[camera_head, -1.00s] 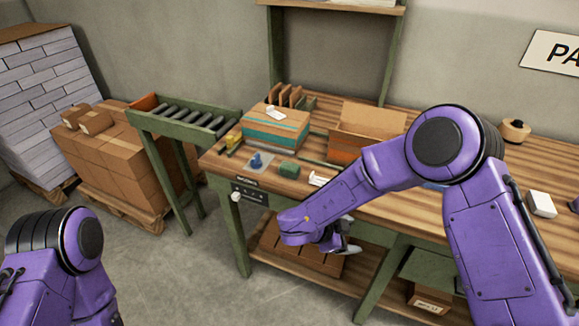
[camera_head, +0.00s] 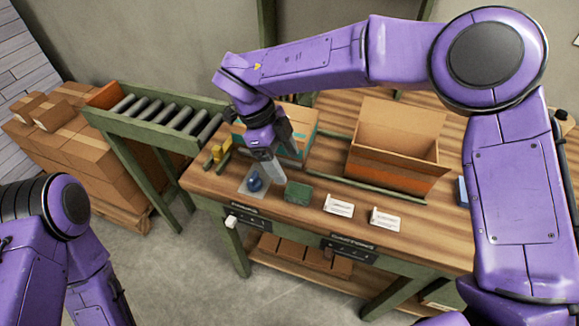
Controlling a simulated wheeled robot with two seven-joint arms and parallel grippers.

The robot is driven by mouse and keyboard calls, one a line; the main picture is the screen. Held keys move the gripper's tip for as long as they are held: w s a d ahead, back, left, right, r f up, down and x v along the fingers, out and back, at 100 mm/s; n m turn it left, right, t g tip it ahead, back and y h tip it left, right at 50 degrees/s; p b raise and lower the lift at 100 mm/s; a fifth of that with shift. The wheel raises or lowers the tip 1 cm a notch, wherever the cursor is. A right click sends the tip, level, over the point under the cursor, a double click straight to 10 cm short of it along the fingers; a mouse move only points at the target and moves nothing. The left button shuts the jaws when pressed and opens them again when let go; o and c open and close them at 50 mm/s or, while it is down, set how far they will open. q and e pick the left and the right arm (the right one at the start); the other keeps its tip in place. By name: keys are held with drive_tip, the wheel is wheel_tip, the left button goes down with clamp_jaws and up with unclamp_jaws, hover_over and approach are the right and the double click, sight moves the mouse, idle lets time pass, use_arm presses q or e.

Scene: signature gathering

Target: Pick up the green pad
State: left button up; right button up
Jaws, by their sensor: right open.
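The green pad (camera_head: 298,193) is a small dark green block lying flat on the wooden workbench (camera_head: 395,242), near its front edge. My right gripper (camera_head: 276,166) hangs over the bench just left of and behind the pad, pointing down. It is open and empty, and apart from the pad as far as I can see. A blue stamp-like object (camera_head: 255,181) stands on a grey mat to the left of the pad. My left arm shows at the lower left, but its gripper is out of view.
White cards (camera_head: 339,206) lie right of the pad. An open cardboard box (camera_head: 395,145) stands behind them. Yellow items (camera_head: 219,152) sit at the left end, beside a roller conveyor (camera_head: 165,118).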

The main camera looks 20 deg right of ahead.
sight(299, 189)
drive_tip(key=x, duration=0.4)
drive_tip(key=shift+s+d+f+p, duration=0.1)
drive_tip(key=shift+s+d+p, duration=0.05)
drive_tip(key=shift+s+p, duration=0.15)
drive_tip(key=x, duration=0.2)
drive_tip(key=p+x, duration=0.1)
drive_tip(key=x, duration=0.2)
drive_tip(key=shift+w+f, duration=0.2)
drive_tip(key=shift+s+f, duration=0.1)
drive_tip(key=shift+c, duration=0.9)
use_arm(q)
drive_tip(key=shift+w+r, duration=0.25)
drive_tip(key=shift+r, duration=0.8)
use_arm(e)
drive_tip(key=c, duration=0.9)
